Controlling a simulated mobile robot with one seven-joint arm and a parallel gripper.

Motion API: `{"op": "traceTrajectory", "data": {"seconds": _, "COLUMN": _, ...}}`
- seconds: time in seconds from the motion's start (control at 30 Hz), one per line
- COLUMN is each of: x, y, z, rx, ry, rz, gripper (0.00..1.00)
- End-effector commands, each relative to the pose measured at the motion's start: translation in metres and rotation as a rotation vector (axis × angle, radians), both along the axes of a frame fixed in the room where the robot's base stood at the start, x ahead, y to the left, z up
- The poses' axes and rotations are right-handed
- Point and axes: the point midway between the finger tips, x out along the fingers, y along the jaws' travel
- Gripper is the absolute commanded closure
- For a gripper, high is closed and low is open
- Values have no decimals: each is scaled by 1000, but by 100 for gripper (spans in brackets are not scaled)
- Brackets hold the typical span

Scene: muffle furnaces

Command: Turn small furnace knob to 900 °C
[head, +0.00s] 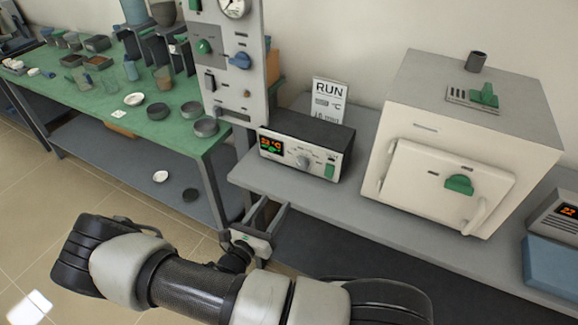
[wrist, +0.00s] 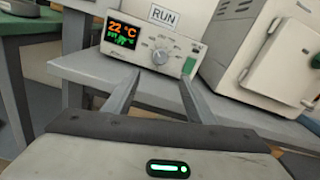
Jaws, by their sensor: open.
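The small furnace controller (head: 305,148) is a dark-topped box with a pale front panel on the grey bench, left of the white furnace. Its round grey knob (head: 302,162) sits mid-panel; in the wrist view the knob (wrist: 160,56) has a dial scale around it. The display (wrist: 122,33) reads 22 °C, with a smaller green line below. A green switch (wrist: 189,66) is at the panel's right. My gripper (head: 268,215) is open and empty, in front of the bench edge, apart from the knob. In the wrist view my gripper (wrist: 160,85) has its fingers pointing toward the panel.
The white furnace (head: 450,150) stands right of the controller. A RUN card (head: 329,98) stands behind it. A grey panel with gauge and knobs (head: 228,60) rises at left. A green table (head: 100,108) holds several dishes. A blue block (head: 552,262) lies far right.

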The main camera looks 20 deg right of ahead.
Motion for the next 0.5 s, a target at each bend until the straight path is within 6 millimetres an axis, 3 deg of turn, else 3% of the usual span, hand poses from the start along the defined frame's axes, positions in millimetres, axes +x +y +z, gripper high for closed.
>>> {"op": "traceTrajectory", "data": {"seconds": 0.17, "x": 12, "y": -12, "z": 0, "rx": -5, "ry": 0, "rz": 2, "gripper": 49}}
{"op": "traceTrajectory", "data": {"seconds": 0.5, "x": 61, "y": -64, "z": 0, "rx": -3, "ry": 0, "rz": -3, "gripper": 49}}
